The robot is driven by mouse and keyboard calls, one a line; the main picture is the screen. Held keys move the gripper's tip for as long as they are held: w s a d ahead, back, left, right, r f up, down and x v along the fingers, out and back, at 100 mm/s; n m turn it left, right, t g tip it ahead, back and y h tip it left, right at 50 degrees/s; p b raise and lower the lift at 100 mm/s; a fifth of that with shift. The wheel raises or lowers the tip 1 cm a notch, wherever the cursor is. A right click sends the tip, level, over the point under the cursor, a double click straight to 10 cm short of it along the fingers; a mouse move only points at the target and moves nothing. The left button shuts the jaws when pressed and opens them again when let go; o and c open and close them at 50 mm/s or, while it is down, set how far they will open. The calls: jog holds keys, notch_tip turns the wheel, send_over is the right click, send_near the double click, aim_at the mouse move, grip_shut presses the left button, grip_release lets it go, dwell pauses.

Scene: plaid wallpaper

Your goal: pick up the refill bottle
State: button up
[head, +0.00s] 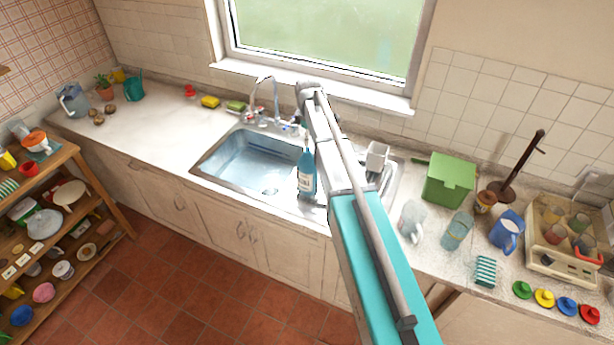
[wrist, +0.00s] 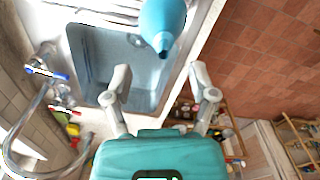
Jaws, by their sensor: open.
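The refill bottle (head: 307,172) is blue with a pale label and a narrow neck. In the head view it stands upright at the right end of the sink, just left of my arm. In the wrist view its blue body and tapered nozzle (wrist: 162,25) come in from the top edge, and the rest of it is cut off. My gripper (wrist: 159,72) is open and empty. Its two fingers are spread below the nozzle in that picture, with a visible gap and no contact. In the head view my fingers cannot be made out clearly.
The metal sink (head: 232,157) has a tall faucet (head: 265,98) behind it. A green box (head: 449,178), a clear jar (head: 457,230) and a blue jug (head: 507,231) stand on the right counter. The left counter (head: 150,135) is mostly clear.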

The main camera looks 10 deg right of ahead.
jog(key=shift+s+a+f+b, duration=0.1)
jog(key=shift+s+f+b, duration=0.05)
jog(key=shift+f+b, duration=2.1)
jog(key=shift+f, duration=0.1)
jog(key=shift+c, duration=0.2)
grip_shut()
